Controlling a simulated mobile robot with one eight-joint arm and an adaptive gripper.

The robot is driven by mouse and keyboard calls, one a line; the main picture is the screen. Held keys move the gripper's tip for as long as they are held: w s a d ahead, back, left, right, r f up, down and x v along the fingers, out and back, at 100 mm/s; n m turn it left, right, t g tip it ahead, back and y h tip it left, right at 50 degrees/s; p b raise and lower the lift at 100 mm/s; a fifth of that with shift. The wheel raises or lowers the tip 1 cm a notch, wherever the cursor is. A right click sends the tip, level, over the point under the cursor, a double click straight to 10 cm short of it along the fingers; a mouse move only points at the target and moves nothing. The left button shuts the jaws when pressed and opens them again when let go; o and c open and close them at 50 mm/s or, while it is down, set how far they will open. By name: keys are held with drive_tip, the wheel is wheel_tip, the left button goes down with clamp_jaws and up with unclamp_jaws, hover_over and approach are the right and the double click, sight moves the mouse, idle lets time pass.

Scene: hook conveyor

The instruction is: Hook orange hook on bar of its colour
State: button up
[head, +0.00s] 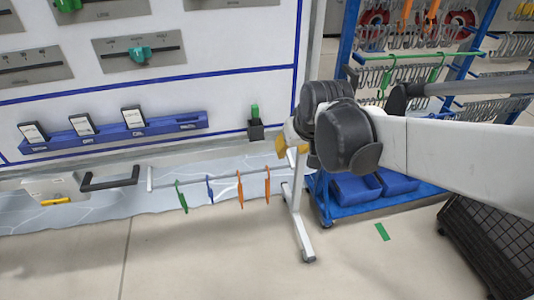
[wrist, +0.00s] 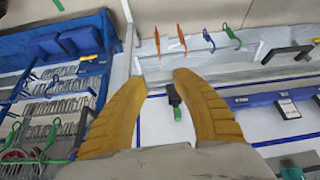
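Two orange hooks (head: 239,190) (head: 267,186) hang side by side at the right part of a grey rail (head: 222,176), low in front of the wall. They also show at the top of the wrist view (wrist: 157,41) (wrist: 182,38). My gripper (wrist: 157,78) is open, its yellow fingers wide apart with nothing held between them. In the head view my gripper (head: 282,147) is above and right of the hooks, partly hidden by my wrist. Orange hooks (head: 432,9) show on the blue rack at the upper right; an orange bar cannot be made out.
A blue hook (head: 210,189) and a green hook (head: 181,197) hang left of the orange ones. The blue rack (head: 348,45) has a green bar (head: 465,54) with green hooks, and blue bins (head: 355,188) below. A black holder (head: 256,131) is on the wall.

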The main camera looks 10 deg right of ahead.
drive_tip(key=w+f+p, duration=0.1)
drive_tip(key=w+f, duration=0.5)
drive_tip(key=w, duration=0.5)
drive_tip(key=n+g+b, duration=0.1)
drive_tip(key=g+b, duration=0.1)
drive_tip(key=b, duration=0.1)
hover_over(268, 187)
drive_tip(key=s, duration=0.1)
wheel_tip(268, 187, down, 32)
drive_tip(key=shift+r, duration=0.1)
clamp_jaws()
drive_tip(key=shift+r, duration=0.15)
